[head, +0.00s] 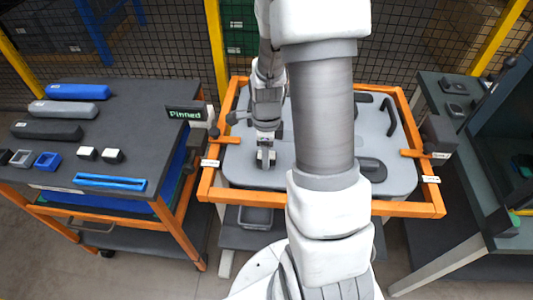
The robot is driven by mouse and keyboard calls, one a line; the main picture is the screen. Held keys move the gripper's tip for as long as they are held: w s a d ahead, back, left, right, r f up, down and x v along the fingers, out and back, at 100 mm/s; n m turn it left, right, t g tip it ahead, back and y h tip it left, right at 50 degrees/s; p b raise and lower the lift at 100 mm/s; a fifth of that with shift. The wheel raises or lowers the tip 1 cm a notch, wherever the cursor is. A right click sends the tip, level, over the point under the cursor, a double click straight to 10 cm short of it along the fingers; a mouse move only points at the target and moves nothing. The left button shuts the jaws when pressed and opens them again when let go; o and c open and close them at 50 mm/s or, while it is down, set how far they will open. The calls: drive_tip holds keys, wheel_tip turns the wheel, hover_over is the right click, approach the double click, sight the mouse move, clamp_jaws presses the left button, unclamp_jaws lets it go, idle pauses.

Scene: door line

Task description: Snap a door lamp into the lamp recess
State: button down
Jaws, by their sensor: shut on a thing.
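My gripper (265,160) points down over the left part of a grey door panel (245,177). It is shut on a small piece, most of which the fingers hide; it appears to be a door lamp. I cannot tell whether the piece touches the panel. Two more small white-and-black door lamps, one on the left (87,153) and one on the right (112,156), lie on the left table. The lamp recess cannot be made out; it may be under my gripper. My arm covers the middle of the panel.
An orange frame (300,206) surrounds the panel, with orange clamps at its sides. The left table (130,120) holds several handles, a blue tray (110,182) and a "Pinned" sign (186,113). A dark bench (450,125) stands right. A mesh fence closes the back.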

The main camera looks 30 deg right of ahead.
drive_tip(key=shift+f+b, duration=0.75)
drive_tip(key=shift+f, duration=0.15)
idle(0.8)
